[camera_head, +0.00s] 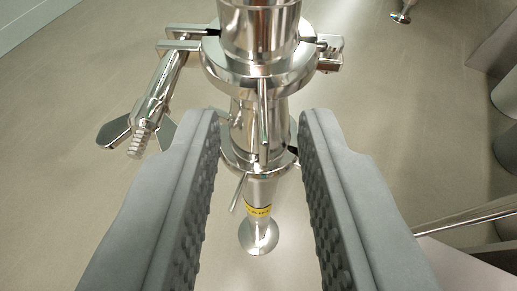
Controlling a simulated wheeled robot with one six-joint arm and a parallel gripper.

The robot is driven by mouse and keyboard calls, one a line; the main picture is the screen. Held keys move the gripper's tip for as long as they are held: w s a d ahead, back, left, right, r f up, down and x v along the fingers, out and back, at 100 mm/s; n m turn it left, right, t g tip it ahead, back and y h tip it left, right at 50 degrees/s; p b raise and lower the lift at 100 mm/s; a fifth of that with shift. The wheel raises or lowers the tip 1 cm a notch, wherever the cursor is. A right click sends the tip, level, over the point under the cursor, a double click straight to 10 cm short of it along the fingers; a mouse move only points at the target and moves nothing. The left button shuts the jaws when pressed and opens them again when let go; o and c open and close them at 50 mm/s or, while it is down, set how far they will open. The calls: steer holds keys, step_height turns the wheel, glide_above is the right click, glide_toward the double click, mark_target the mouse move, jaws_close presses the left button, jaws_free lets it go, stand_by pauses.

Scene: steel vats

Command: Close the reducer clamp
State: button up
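The reducer clamp (258,78) is a shiny steel ring around a vertical steel pipe (258,28) at the top middle. Its threaded bolt with a wing nut (152,108) hangs out to the left, swung away from the ring and slanting down. A hinge part (331,54) sits at the ring's right side. My gripper (256,125) is open, with its two grey, studded fingers reaching up from the bottom edge on either side of the lower pipe. Nothing is clearly held between the fingers. Part of the lower fitting is hidden behind the fingertips.
Below the clamp are a lower steel ring (236,158), a yellow label (258,211) and a round foot (258,237) on the floor. Grey vat parts (497,55) and a steel rail (470,219) stand at the right. The floor at left is clear.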

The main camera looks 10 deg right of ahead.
steer(key=v, duration=1.5)
steer(key=shift+s+r, duration=0.2)
steer(key=shift+s, duration=0.1)
steer(key=s+r+t+y, duration=0.1)
steer(key=s+r, duration=0.5)
steer(key=r, duration=0.6)
steer(key=s+d+r+t, duration=0.1)
steer(key=s+r, duration=0.8)
steer(key=s, duration=0.3)
steer(key=s+d+r+n+t, duration=0.1)
steer(key=s+d+r+t, duration=0.1)
steer(key=s+r, duration=0.8)
steer(key=s, duration=0.3)
steer(key=shift+d+r+y, duration=0.2)
steer(key=shift+d+y, duration=0.05)
steer(key=shift+y, duration=0.05)
